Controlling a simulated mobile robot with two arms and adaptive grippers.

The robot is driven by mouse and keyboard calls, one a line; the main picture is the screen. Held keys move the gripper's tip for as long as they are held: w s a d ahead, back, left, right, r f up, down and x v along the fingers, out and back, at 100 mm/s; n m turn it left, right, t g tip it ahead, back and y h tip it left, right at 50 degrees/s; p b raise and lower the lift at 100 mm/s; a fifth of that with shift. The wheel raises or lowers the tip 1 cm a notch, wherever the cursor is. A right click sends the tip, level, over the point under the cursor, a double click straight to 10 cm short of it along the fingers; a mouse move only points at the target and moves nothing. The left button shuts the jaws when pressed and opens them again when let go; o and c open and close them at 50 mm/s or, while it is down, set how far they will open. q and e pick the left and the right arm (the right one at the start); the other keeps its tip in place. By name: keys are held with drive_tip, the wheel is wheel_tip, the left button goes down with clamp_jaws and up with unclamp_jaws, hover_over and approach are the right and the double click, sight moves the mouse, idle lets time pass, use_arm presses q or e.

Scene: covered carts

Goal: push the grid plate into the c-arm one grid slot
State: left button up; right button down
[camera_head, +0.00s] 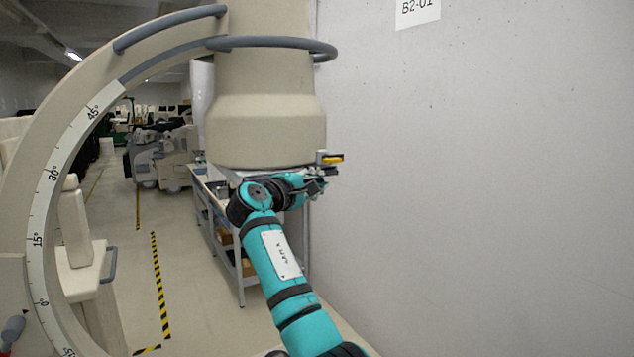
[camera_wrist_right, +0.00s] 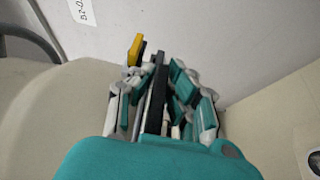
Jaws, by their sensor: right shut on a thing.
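The C-arm's beige detector housing (camera_head: 265,125) hangs at the upper middle of the head view. It also shows at the left of the wrist view (camera_wrist_right: 50,110). The slot is at the housing's underside, and its opening is largely hidden by my right gripper (camera_head: 316,184). In the wrist view, my right gripper (camera_wrist_right: 158,100) is shut on a thin dark plate edge, the grid plate (camera_wrist_right: 155,92). Most of the plate is hidden. A small yellow piece (camera_head: 332,160) sits just above the fingers at the housing's lower right edge. My left gripper is out of view.
A grey wall (camera_head: 480,180) stands close on the right. The curved C-arm (camera_head: 45,200) fills the left. A grey table with shelves (camera_head: 240,270) stands below the housing. Free floor with yellow-black tape (camera_head: 158,275) lies to the left.

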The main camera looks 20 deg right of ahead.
drive_tip(key=shift+w+r, duration=0.1)
drive_tip(key=shift+w, duration=0.7)
drive_tip(key=c, duration=1.3)
unclamp_jaws()
drive_tip(key=shift+o, duration=0.2)
drive_tip(key=shift+f, duration=0.2)
drive_tip(key=v, duration=1.2)
drive_tip(key=shift+a+r, duration=0.1)
